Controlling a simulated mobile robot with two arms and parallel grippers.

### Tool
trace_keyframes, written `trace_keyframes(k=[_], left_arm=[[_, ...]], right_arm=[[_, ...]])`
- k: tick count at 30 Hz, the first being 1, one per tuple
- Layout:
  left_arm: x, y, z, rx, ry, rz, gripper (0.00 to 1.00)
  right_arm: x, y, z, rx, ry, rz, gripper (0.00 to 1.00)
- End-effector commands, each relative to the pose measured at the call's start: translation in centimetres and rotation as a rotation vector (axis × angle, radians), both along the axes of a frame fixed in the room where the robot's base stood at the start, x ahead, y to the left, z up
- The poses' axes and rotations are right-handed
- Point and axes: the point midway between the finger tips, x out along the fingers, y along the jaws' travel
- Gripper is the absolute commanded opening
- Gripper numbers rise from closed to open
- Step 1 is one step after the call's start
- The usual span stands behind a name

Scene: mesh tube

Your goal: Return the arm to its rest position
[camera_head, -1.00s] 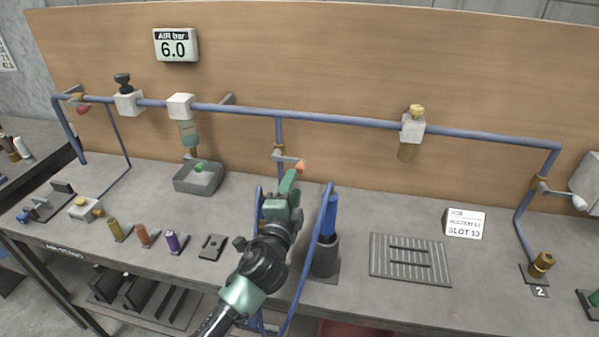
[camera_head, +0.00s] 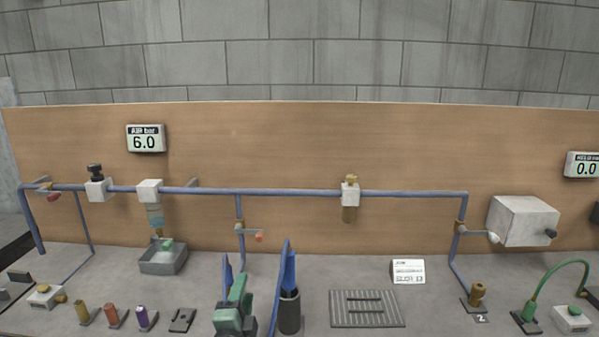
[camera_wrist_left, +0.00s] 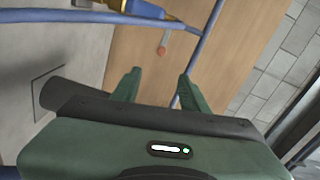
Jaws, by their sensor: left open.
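My left gripper (camera_head: 236,295) shows at the bottom edge of the head view, green, with most of its arm cut off below the picture. In the left wrist view its two green fingers (camera_wrist_left: 158,84) stand apart with nothing between them. Blue tubing stands close on both sides of the gripper in the head view. A dark cup (camera_head: 289,314) with blue pieces in it stands just right of the gripper. My right gripper is in neither view.
A blue pipe (camera_head: 290,194) runs along the wooden back panel (camera_head: 290,140), with an orange-handled valve (camera_head: 259,236) on a drop. A grey tray (camera_head: 163,258), a slotted plate (camera_head: 366,309) and a white card (camera_head: 408,271) are on the bench. Several small coloured cylinders stand at the left.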

Motion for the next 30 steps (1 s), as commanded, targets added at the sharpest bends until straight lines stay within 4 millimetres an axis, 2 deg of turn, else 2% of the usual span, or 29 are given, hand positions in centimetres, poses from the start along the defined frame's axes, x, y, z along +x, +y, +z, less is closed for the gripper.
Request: trace_keyframes(k=[2, 11, 17, 20, 23, 27, 30], left_arm=[[-0.4, 0.3, -0.5, -0.02, 0.017, 0.01, 0.44], [-3.3, 2.6, -3.9, -0.185, 0.143, 0.096, 0.44], [-7.1, 4.7, -7.5, -0.349, 0.283, 0.189, 0.44], [-9.9, 5.9, -9.9, -0.452, 0.377, 0.253, 0.44], [-13.7, 6.9, -12.5, -0.569, 0.49, 0.332, 0.44], [-20.4, 8.0, -15.8, -0.738, 0.674, 0.46, 0.44], [-24.5, 8.3, -17.2, -0.827, 0.78, 0.536, 0.44]], right_arm=[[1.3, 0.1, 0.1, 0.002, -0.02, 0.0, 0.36], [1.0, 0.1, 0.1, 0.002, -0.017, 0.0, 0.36], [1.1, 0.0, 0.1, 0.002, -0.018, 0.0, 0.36], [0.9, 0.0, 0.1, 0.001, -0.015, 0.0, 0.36], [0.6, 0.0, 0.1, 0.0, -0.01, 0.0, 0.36], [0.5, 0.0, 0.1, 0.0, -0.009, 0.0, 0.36], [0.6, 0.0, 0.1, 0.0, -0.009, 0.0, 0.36]])
